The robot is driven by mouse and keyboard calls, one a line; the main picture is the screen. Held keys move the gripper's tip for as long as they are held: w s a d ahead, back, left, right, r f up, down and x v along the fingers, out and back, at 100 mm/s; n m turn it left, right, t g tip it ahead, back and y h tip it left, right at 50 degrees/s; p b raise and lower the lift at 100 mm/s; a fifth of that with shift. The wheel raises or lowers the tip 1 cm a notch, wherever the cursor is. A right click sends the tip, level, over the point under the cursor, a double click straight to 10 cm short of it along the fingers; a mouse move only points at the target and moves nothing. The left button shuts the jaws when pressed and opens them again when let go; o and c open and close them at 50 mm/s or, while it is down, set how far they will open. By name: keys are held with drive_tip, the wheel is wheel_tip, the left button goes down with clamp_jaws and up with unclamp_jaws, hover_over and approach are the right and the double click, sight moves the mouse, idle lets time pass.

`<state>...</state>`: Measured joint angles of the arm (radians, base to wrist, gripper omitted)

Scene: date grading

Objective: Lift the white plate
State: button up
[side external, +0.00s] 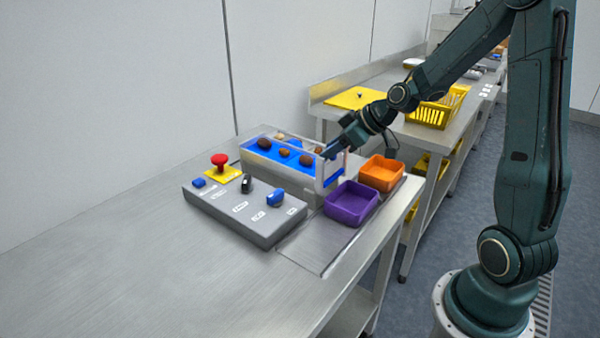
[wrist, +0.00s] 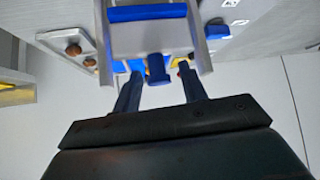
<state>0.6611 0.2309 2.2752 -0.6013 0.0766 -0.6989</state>
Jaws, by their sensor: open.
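A pale, whitish plate (wrist: 150,38) shows in the wrist view between two upright posts, with a blue bar along its far edge and a blue knob (wrist: 157,70) sticking out toward me. In the side view the pale upright frame (side external: 319,178) stands at the right end of the blue-belted conveyor; the plate there is small and partly hidden by my arm. My gripper (wrist: 160,80) is open, with one dark finger on each side of the blue knob. I cannot tell whether the fingers touch it. In the side view my gripper (side external: 333,153) is at the top of the frame.
The blue conveyor belt (side external: 272,161) carries several brown dates. A purple bin (side external: 350,205) and an orange bin (side external: 381,174) sit by its right end. A grey control box (side external: 225,213) with a red button stands in front. The steel table (side external: 170,270) is clear at front left.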

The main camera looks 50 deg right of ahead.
clamp_jaws()
drive_tip(key=shift+r, duration=2.55)
drive_tip(key=shift+w, duration=0.1)
drive_tip(key=shift+c, duration=1.3)
unclamp_jaws()
drive_tip(key=shift+o, duration=1.3)
drive_tip(key=shift+s, duration=0.2)
drive_tip(key=v, duration=1.3)
drive_tip(key=shift+s+r, duration=0.2)
drive_tip(key=shift+r, duration=0.05)
